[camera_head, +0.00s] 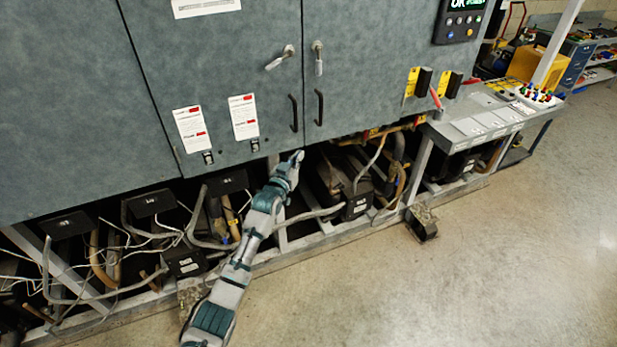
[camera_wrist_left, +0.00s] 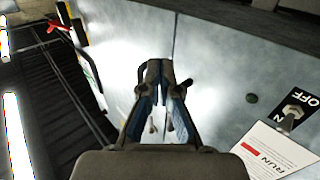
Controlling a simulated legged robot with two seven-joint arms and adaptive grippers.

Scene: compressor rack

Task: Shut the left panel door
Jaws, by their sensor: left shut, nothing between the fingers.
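The left panel door (camera_head: 215,75) is a grey-blue cabinet door with a black pull handle (camera_head: 293,113) and a silver turn handle (camera_head: 280,57) set at a slant. It looks about flush with the right door (camera_head: 365,60); I cannot tell whether a small gap remains. My left gripper (camera_head: 297,157) is shut and empty at the lower edge of the doors, near the seam and below the pull handles. In the left wrist view the shut fingers (camera_wrist_left: 160,68) point along the door fronts at the seam, and the left door (camera_wrist_left: 235,60) fills the right side. My right gripper is not in view.
Compressors (camera_head: 340,190), pipes and loose cables sit in the open frame below the doors. The right door has its own pull handle (camera_head: 319,107) and upright turn handle (camera_head: 318,58). A sloped control desk (camera_head: 490,125) stands at right. The concrete floor (camera_head: 480,260) in front is mostly clear.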

